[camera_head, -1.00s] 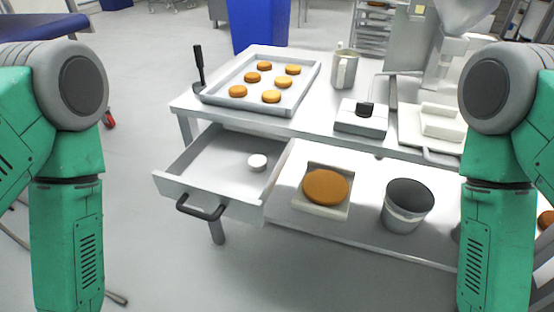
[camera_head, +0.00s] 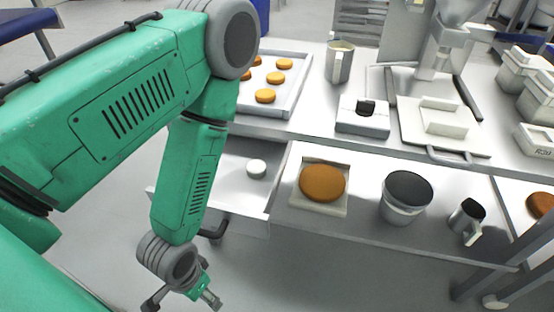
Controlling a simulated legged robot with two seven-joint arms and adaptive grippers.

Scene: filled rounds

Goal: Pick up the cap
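The cap appears to be the small white round piece (camera_head: 257,168), lying in the open drawer (camera_head: 250,200) under the worktop. My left arm reaches in from the left and covers the drawer's left part. My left gripper (camera_head: 182,302) hangs at the bottom edge of the view, in front of and below the drawer, apart from the cap. Its fingers look spread with nothing between them, though the frame's edge cuts them partly. My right gripper is not in view.
On the worktop are a tray (camera_head: 286,105) of orange-brown rounds, a metal jug (camera_head: 339,62), a small white device (camera_head: 362,122) and a white press (camera_head: 444,124). The lower shelf holds a large round on a square board (camera_head: 321,207), a bucket (camera_head: 405,200) and a metal cup (camera_head: 466,222).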

